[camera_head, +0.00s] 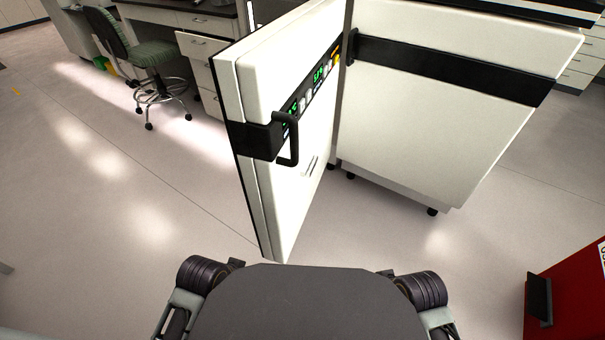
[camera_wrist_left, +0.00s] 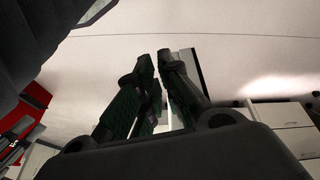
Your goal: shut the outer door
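The outer door (camera_head: 262,190) is a thick white panel with a black band and a lit control strip. It stands swung open from the white cabinet (camera_head: 430,130), its free edge toward me. Its black handle (camera_head: 289,140) sticks out on the right-hand face, near the free edge. My left gripper (camera_wrist_left: 157,58) shows only in the left wrist view. Its fingertips lie close together with a narrow gap and hold nothing that I can see. It is not at the door or handle. My right gripper is in neither view.
A green chair (camera_head: 150,55) on castors stands at the back left, beside a white drawer bench (camera_head: 205,55). A red cabinet (camera_head: 565,295) stands at the lower right. The floor between the door and me is clear.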

